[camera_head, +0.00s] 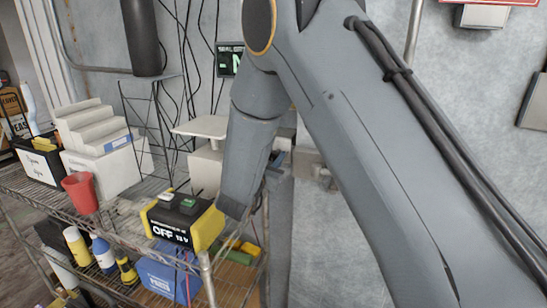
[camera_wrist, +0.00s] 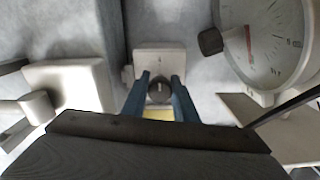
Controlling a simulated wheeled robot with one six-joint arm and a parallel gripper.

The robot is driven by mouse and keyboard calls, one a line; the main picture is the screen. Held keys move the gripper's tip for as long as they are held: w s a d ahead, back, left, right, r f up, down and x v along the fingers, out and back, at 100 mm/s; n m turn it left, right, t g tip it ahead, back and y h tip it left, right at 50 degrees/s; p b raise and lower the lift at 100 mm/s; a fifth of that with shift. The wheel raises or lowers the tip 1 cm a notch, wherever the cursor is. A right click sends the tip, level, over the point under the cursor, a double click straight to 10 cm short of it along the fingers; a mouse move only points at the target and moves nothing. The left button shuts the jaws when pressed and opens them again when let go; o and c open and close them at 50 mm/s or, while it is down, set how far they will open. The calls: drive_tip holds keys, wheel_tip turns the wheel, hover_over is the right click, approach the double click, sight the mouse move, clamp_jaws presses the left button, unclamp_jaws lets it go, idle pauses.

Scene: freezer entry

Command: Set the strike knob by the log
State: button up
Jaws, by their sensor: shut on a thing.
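In the wrist view, a dark round knob (camera_wrist: 160,88) with a pale pointer mark sits on the front of a pale wall box (camera_wrist: 158,60). The mark looks roughly upright. My gripper (camera_wrist: 161,84) has its two blue fingers on either side of the knob and is shut on it. Which knob is labelled strike cannot be read. In the head view my arm hides the gripper and knob. I cannot make out a log sheet in either view.
A round dial gauge (camera_wrist: 268,42) with a dark side knob is close on the right. A pale fitting (camera_wrist: 70,85) is on the left. In the head view, a wire shelf (camera_head: 120,215) holds a yellow-black box (camera_head: 183,220) reading OFF, a red cup (camera_head: 80,192) and bottles.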

drive_tip(key=m+b, duration=0.4)
drive_tip(key=shift+a+f, duration=0.1)
drive_tip(key=m+b, duration=0.5)
drive_tip(key=b, duration=0.1)
drive_tip(key=m+b, duration=0.5)
drive_tip(key=b, duration=0.2)
drive_tip(key=shift+m, duration=0.4)
drive_tip(key=m+b, duration=0.3)
drive_tip(key=b, duration=0.1)
drive_tip(key=o, duration=1.1)
drive_tip(key=shift+r, duration=0.2)
drive_tip(key=shift+c, duration=0.2)
